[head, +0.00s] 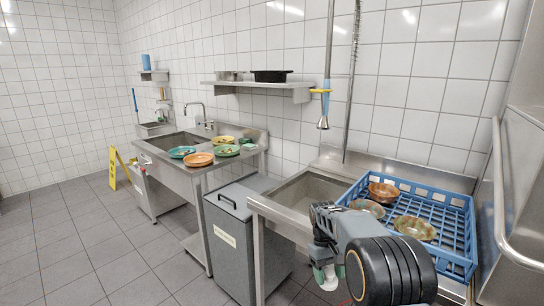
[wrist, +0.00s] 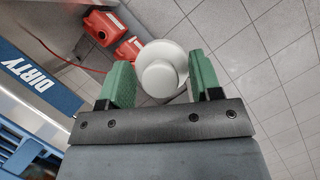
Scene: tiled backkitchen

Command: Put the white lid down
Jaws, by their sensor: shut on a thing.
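The white lid (wrist: 161,74) is round with a raised round knob facing the wrist camera. It sits between the two green fingers of my gripper (wrist: 158,62), which is shut on it. In the head view my gripper (head: 324,258) hangs in front of the sink counter, and the lid (head: 328,277) shows as a small white shape at its lower end. Below the lid in the wrist view is grey tiled floor, well beneath it. The lid's far side is hidden.
A blue rack (head: 455,248) with several bowls stands on the counter at right. A grey lidded bin (head: 228,243) is left of my gripper. Plates rest on the far sink table (head: 205,172). A yellow sign (head: 113,168) is far left.

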